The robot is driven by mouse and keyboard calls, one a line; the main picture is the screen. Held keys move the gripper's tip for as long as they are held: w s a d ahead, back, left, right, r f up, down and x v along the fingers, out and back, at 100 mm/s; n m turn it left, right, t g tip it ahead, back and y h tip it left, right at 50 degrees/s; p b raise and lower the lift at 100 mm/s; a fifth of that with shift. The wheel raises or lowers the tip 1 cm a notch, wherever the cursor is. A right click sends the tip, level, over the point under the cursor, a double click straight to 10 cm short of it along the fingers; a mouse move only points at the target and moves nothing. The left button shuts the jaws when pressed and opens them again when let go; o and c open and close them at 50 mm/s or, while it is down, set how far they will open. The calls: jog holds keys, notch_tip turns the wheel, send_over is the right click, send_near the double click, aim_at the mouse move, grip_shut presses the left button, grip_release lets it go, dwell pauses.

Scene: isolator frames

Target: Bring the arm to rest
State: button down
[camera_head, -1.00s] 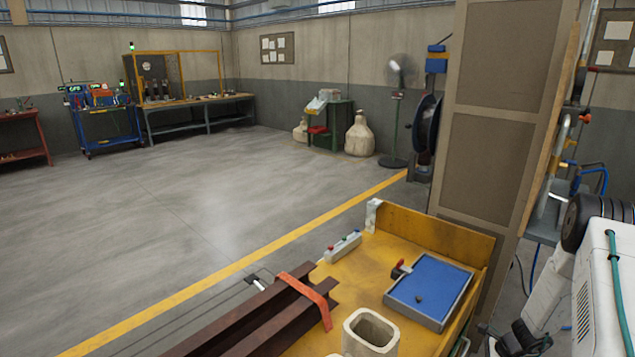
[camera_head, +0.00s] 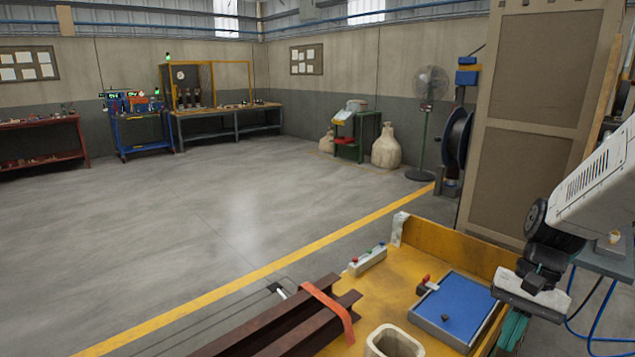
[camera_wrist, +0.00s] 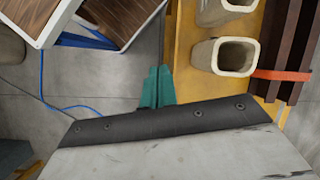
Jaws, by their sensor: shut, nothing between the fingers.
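My gripper (camera_head: 512,332) shows at the lower right of the head view, pointing down at the right end of the yellow bench. Its teal fingers are together with nothing between them. The wrist view also shows the gripper (camera_wrist: 158,72), with the shut fingers beside the bench's edge, over the grey floor. My arm's white link reaches in from the right. The gripper appears clear of the objects on the bench, though its exact height cannot be told.
The yellow bench (camera_head: 395,290) carries a blue tray (camera_head: 455,305), a button box (camera_head: 368,260), brown beams (camera_head: 290,320) with an orange strap, and a pale square container (camera_head: 393,342). A tall brown panel (camera_head: 535,120) stands behind. The floor at left is open.

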jog(key=s+a+r+n+t+h, duration=0.1)
jog(key=s+a+r+n+t, duration=0.1)
jog(key=s+r, duration=0.4)
jog(key=s+a+r+n+t+h, duration=0.2)
jog(key=s+a+r+n, duration=0.2)
jog(key=s+a+r, duration=0.2)
jog(key=s, duration=0.2)
jog(key=shift+s+r+n+h, duration=0.3)
jog(key=shift+s+r, duration=0.05)
